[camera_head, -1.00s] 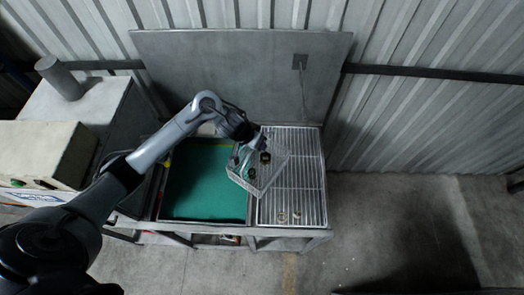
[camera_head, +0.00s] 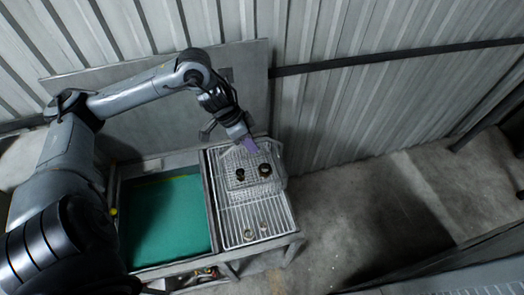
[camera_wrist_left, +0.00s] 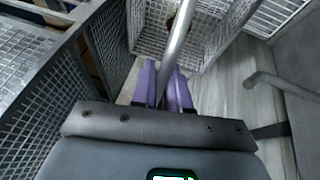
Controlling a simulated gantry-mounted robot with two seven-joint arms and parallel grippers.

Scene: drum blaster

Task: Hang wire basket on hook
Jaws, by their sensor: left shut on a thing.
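The wire basket (camera_head: 254,186) is a grey mesh basket at the far part of the slatted rack, with two dark round parts inside. My left gripper (camera_head: 250,146), with purple fingertips, is at its far side. In the left wrist view, the purple fingers (camera_wrist_left: 166,88) are shut around a metal bar (camera_wrist_left: 178,42) that runs up to the mesh basket (camera_wrist_left: 211,30). The gap between basket and rack is hard to judge. A small dark plate (camera_head: 226,75) on the back panel is partly hidden by my arm; the hook itself is not clear. My right gripper is not in view.
The slatted rack (camera_head: 231,222) holds two small round parts near its front. A green-bottomed basin (camera_head: 166,220) lies to its left. The grey back panel (camera_head: 130,110) stands behind the bench. Open floor (camera_head: 345,215) lies to the right.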

